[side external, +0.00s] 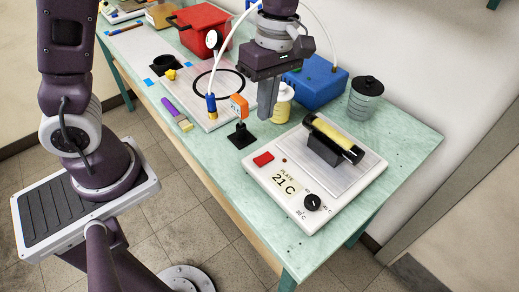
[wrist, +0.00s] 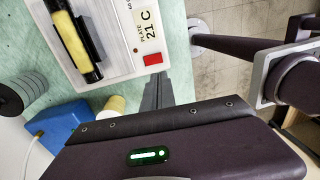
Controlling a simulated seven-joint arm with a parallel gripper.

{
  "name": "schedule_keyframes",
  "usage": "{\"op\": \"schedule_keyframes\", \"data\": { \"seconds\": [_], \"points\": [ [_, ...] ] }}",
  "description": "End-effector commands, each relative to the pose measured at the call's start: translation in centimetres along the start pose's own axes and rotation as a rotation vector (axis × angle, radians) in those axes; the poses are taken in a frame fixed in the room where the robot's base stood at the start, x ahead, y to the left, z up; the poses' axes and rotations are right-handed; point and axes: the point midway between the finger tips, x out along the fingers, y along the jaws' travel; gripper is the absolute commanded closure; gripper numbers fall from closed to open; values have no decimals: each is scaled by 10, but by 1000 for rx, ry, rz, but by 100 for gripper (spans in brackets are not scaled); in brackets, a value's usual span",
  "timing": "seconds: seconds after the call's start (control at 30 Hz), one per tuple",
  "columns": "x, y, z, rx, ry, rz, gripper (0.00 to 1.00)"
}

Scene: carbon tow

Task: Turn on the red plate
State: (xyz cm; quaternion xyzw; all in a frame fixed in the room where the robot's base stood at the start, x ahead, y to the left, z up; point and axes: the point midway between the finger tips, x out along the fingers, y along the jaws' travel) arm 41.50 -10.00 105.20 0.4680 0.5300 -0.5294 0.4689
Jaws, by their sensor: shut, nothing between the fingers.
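The plate is a white hot plate (side external: 330,207) on the right of the table, with a grey top. Its red rocker switch (side external: 263,159) is on the near left corner; it also shows in the wrist view (wrist: 152,59). A small dark red lamp (side external: 284,160) is beside it. The label (side external: 285,182) reads "PLATE 21 C", and a black knob (side external: 312,202) is on the front. A black roller with a yellow middle (side external: 335,138) lies in a dark holder on top. My gripper (side external: 267,112) is shut and empty, pointing down, above and behind the switch, apart from it.
An orange clip on a black base (side external: 240,134) stands close left of my gripper. A yellow-white cup (side external: 281,105), a blue box (side external: 318,82) and a grey jar (side external: 365,98) are behind. A black ring (side external: 220,85) lies on a board. The front right table corner is clear.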

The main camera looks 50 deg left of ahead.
Motion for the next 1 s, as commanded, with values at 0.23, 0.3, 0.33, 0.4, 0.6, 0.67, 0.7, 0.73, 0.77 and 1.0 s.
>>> {"op": "schedule_keyframes", "data": {
  "seconds": [0.23, 0.3, 0.33, 0.4, 0.6, 0.67, 0.7, 0.73, 0.77, 1.0],
  "points": [
    [54, -1, -1, 1, 1, -6, 100],
    [69, -2, -1, 1, 2, -6, 100],
    [76, -2, -1, 0, 2, -6, 100],
    [90, -2, -1, 0, 1, -6, 100],
    [118, -1, -1, 0, 1, -3, 100],
    [122, 0, -1, 0, 1, -1, 100],
    [124, 0, -1, 0, 0, 0, 100],
    [125, 0, 0, 0, 0, 0, 100],
    [126, 0, 0, 0, 0, 0, 100],
    [126, 0, 0, 1, 0, 1, 100]
  ]
}}
